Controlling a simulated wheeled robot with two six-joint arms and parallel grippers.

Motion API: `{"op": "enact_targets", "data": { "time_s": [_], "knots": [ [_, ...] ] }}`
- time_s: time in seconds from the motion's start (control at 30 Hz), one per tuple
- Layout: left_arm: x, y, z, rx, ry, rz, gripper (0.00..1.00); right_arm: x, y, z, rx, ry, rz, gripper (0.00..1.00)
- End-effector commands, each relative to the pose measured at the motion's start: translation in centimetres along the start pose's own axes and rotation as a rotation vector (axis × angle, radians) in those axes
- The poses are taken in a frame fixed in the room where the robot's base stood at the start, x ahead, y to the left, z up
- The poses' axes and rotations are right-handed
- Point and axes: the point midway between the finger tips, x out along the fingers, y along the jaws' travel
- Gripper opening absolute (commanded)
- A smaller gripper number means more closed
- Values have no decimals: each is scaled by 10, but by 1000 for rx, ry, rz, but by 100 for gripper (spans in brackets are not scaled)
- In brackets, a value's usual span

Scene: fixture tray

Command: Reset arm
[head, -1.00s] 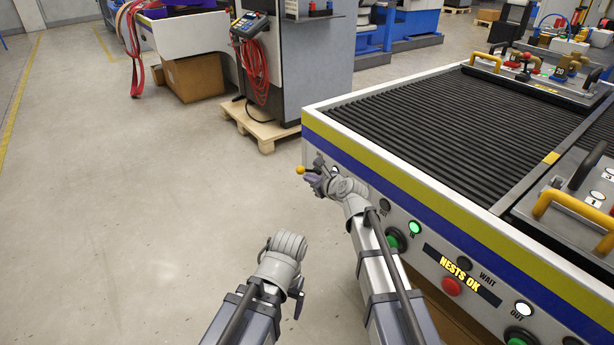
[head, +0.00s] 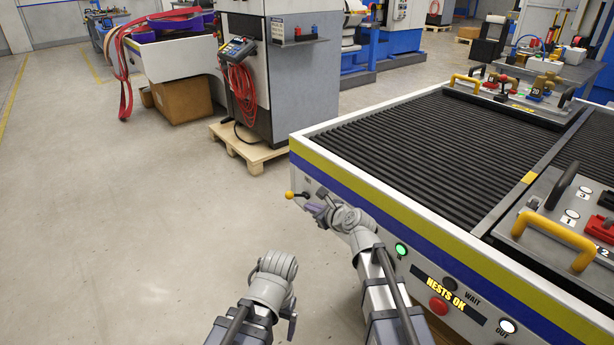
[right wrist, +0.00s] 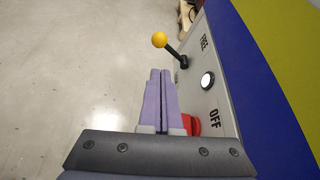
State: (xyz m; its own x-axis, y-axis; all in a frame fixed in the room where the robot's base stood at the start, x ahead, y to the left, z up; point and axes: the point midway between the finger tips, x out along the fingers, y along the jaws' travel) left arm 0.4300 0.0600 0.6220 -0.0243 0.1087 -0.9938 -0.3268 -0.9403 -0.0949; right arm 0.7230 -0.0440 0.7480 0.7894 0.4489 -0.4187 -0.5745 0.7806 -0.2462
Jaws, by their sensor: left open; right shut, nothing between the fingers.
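My right gripper (head: 314,212) is shut and empty beside the front panel of the conveyor station. In the right wrist view its two purple fingers (right wrist: 160,72) are pressed together. Beyond the fingertips is a black lever with a yellow ball knob (right wrist: 160,40), apart from them; the knob also shows in the head view (head: 290,195). The panel is marked FREE and OFF, with a lit white button (right wrist: 208,81) between the words. A red part (right wrist: 191,124) is mostly hidden behind the fingers. My left gripper (head: 292,326) is open and empty over the floor.
The conveyor station (head: 345,185) fills the right side, carrying fixture trays with yellow handles (head: 555,232). Its display (head: 449,295) reads NESTS OK. A grey machine (head: 300,85) stands on a pallet behind. The floor at left is clear.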

Motion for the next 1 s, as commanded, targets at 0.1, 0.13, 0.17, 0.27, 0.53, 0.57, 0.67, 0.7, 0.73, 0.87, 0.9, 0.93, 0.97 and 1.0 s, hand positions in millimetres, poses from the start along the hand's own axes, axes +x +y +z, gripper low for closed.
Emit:
{"op": "enact_targets", "data": {
  "time_s": [0.1, 0.13, 0.17, 0.27, 0.53, 0.57, 0.67, 0.7, 0.73, 0.87, 0.9, 0.93, 0.97, 1.0],
  "knots": [
    [0, 0, 0, 0, 0, 0, 89, -2, 4, -5, -56, 18, 13, 0],
    [0, 0, 0, 0, 0, 0, 89, -4, 6, -8, -94, 29, 22, 0],
    [0, 0, 0, 0, 0, 0, 89, -6, 9, -12, -145, 44, 35, 0],
    [0, 0, 0, 0, 0, 0, 89, -16, 22, -34, -395, 115, 105, 0],
    [0, 0, 0, 0, 0, 0, 89, -70, 54, -118, -1223, 296, 478, 0],
    [0, 0, 0, 0, 0, 0, 89, -78, 56, -127, -1306, 307, 531, 0],
    [0, 0, 0, 0, 0, 0, 89, -103, 62, -154, -1552, 324, 712, 0],
    [0, 0, 0, 0, 0, 0, 89, -113, 63, -164, -1632, 323, 782, 0],
    [0, 0, 0, 0, 0, 0, 89, -120, 64, -170, -1686, 321, 832, 0],
    [0, 0, 0, 0, 0, 0, 89, -148, 66, -192, -1876, 294, 1035, 0],
    [0, 0, 0, 0, 0, 0, 89, -156, 67, -198, -1923, 281, 1093, 0],
    [0, 0, 0, 0, 0, 0, 89, -162, 67, -201, -1956, 270, 1136, 0],
    [0, 0, 0, 0, 0, 0, 89, -168, 67, -205, -1987, 258, 1180, 0],
    [0, 0, 0, 0, 0, 0, 89, -176, 68, -210, -2025, 240, 1237, 0]
  ]
}}
